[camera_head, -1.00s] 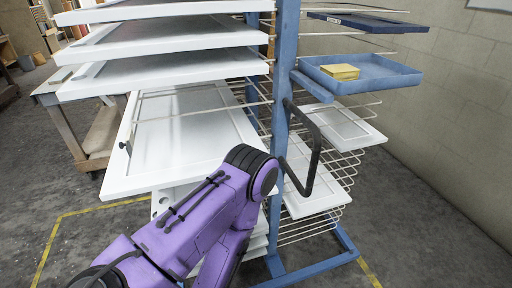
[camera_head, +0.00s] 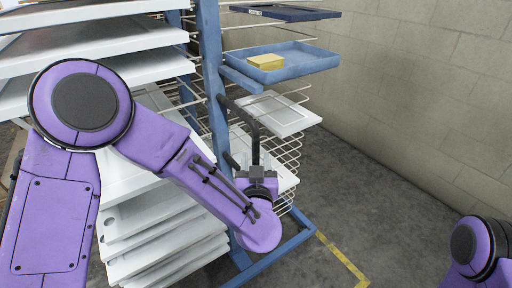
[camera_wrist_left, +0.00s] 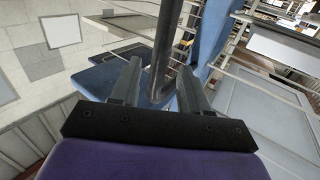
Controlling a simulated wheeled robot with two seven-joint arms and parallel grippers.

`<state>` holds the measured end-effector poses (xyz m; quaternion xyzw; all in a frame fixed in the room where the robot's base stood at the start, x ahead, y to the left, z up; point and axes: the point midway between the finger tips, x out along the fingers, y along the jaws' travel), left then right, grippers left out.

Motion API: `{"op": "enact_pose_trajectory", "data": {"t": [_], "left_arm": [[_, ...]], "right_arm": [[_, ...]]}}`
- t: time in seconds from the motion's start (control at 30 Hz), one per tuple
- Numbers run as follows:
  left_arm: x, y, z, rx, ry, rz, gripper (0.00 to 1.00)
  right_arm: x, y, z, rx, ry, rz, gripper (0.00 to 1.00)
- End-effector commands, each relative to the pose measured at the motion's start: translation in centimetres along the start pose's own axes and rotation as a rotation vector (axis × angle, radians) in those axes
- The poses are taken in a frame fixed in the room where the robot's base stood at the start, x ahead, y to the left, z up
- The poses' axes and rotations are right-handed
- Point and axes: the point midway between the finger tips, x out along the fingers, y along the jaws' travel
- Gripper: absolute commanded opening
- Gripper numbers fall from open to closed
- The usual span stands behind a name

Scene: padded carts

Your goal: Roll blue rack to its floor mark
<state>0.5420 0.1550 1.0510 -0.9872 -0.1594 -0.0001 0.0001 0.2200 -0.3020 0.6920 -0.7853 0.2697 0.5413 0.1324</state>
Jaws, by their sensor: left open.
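The blue rack (camera_head: 211,75) stands upright with white panels on its shelves. A black bar handle (camera_head: 252,128) sticks out from its upright. My left gripper (camera_head: 256,172) is at the lower part of this handle. In the left wrist view the handle (camera_wrist_left: 166,45) runs up between the two spread fingers of the left gripper (camera_wrist_left: 160,82), which are not closed on it. Yellow floor tape (camera_head: 343,260) shows on the floor to the right of the rack's foot. Only part of my right arm shows at the lower right edge; its gripper is out of view.
A blue tray (camera_head: 300,66) with a yellow block (camera_head: 266,61) sits on the rack's upper right side. A block wall (camera_head: 430,100) stands close on the right. Grey floor (camera_head: 385,215) is clear between rack and wall.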

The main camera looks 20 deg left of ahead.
Motion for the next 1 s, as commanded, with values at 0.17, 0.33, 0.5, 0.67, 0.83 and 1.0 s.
{"op": "enact_pose_trajectory", "data": {"t": [0.17, 0.33, 0.5, 0.67, 0.83, 1.0], "left_arm": [[3.4, 0.0, -0.2, -0.002, -0.003, -0.002, 0.45], [4.8, -0.1, 0.0, 0.000, -0.002, 0.000, 0.45], [5.0, 0.0, 0.1, 0.001, -0.002, 0.002, 0.45], [4.9, 0.0, 0.1, 0.001, -0.002, 0.002, 0.16], [4.9, 0.0, 0.1, 0.000, -0.002, 0.002, 0.00], [5.0, -0.2, 0.1, 0.000, -0.002, -0.007, 0.00]], "right_arm": [[-1.2, 0.1, -0.5, 0.000, 0.000, 0.000, 0.00], [-1.4, 0.1, -0.6, 0.000, 0.000, 0.000, 0.00], [-1.3, 0.1, -0.5, 0.000, 0.000, 0.000, 0.00], [-1.3, 0.1, -0.5, 0.000, 0.000, 0.000, 0.00], [-1.3, 0.1, -0.5, 0.000, 0.000, 0.000, 0.00], [-1.3, 0.1, -0.6, 0.000, 0.000, 0.000, 0.00]]}}
